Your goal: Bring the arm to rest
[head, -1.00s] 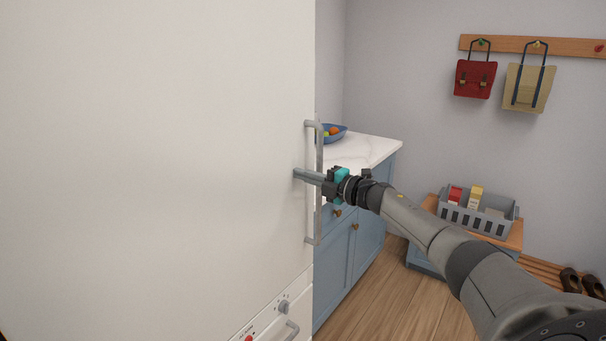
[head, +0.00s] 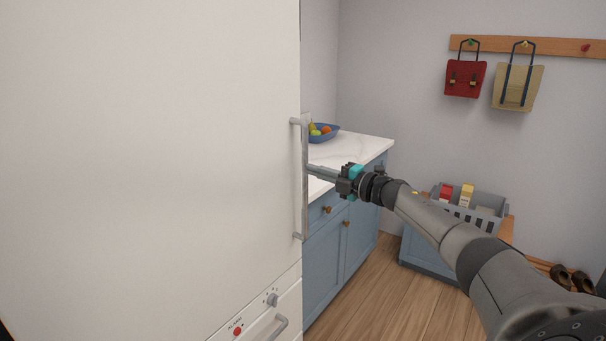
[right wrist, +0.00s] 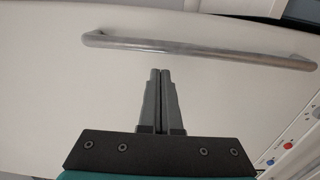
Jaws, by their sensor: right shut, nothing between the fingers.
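My right gripper (head: 312,170) reaches in from the right in the head view, its fingers beside the upright handle (head: 304,180) of a tall white door (head: 150,150). In the right wrist view its fingers (right wrist: 160,75) are shut together and empty. The handle (right wrist: 200,47) runs across that view just beyond the fingertips, with a small gap between them in the picture. The white door appears closed. My left gripper is not in view.
A blue cabinet (head: 345,240) with a marble top and a fruit bowl (head: 324,134) stands behind the arm. A grey crate (head: 485,203) sits on a low bench at right. Bags (head: 465,79) hang on the wall. Wooden floor (head: 400,285) is free below the arm.

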